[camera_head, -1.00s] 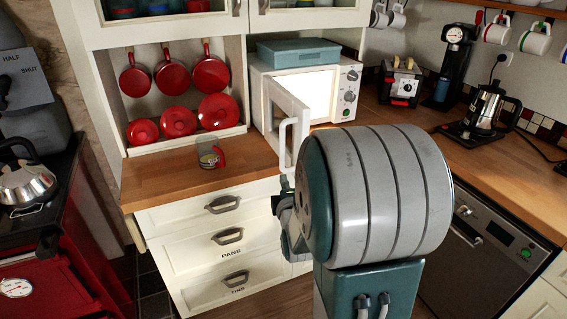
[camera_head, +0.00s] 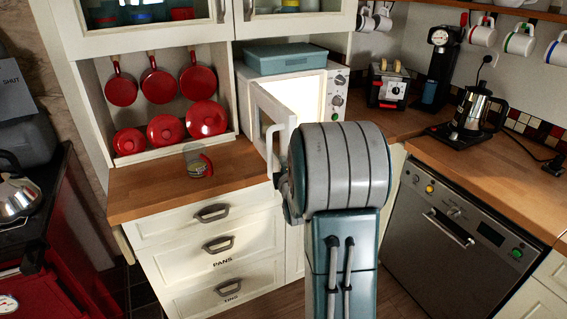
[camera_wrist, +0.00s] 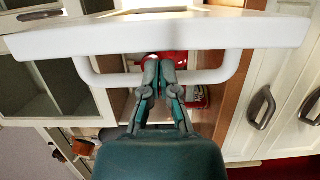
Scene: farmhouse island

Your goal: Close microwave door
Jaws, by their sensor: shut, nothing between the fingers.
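The white microwave (camera_head: 290,88) stands on the wooden counter at the back, its lit inside showing. Its door (camera_head: 266,122) is swung open toward me, with a white handle (camera_head: 281,150) on its outer face. In the wrist view the door (camera_wrist: 165,36) crosses the top of the picture and its bar handle (camera_wrist: 105,78) loops below it. My gripper (camera_wrist: 163,62) is shut and empty, its fingertips at the handle loop near the door. I cannot tell whether they touch it. In the head view my arm hides most of the gripper and part of the microwave's front.
A blue box (camera_head: 291,58) lies on the microwave. Red pans (camera_head: 158,88) hang at left.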

